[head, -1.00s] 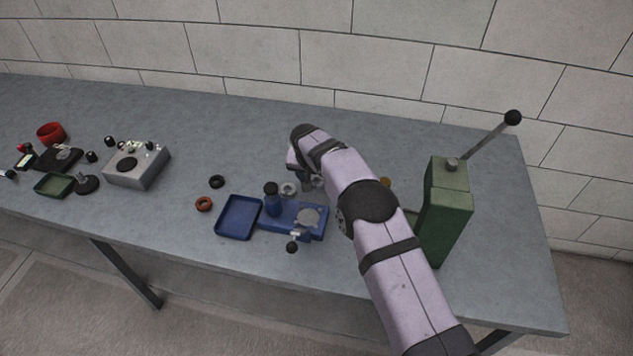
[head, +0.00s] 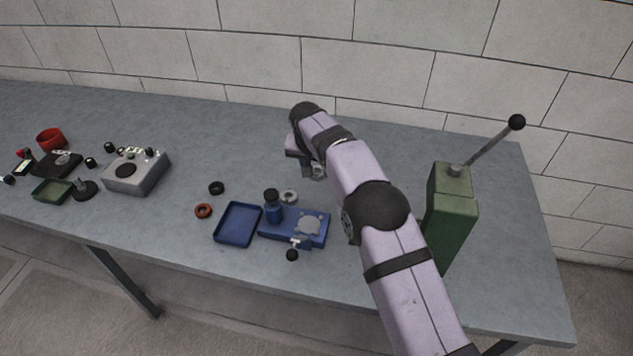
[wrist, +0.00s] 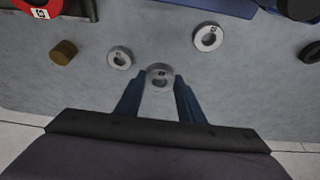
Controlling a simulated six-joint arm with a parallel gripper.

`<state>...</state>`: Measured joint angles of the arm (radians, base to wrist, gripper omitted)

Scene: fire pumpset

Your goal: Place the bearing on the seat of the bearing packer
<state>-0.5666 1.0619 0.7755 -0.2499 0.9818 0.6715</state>
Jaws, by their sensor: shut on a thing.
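My gripper (wrist: 157,76) is shut on a small grey ring-shaped bearing (wrist: 160,81), its flat face with the hole towards the wrist camera. In the head view my gripper (head: 314,168) hangs over the far part of the bench; the bearing is too hidden there to make out.
Two loose grey rings (wrist: 119,58) (wrist: 208,37) and a brown cylinder (wrist: 63,52) lie near my gripper. A blue tray (head: 238,242) is left of the stand. A tall green block (head: 452,215) with a lever stands right of my arm. A grey box (head: 137,183) is farther left.

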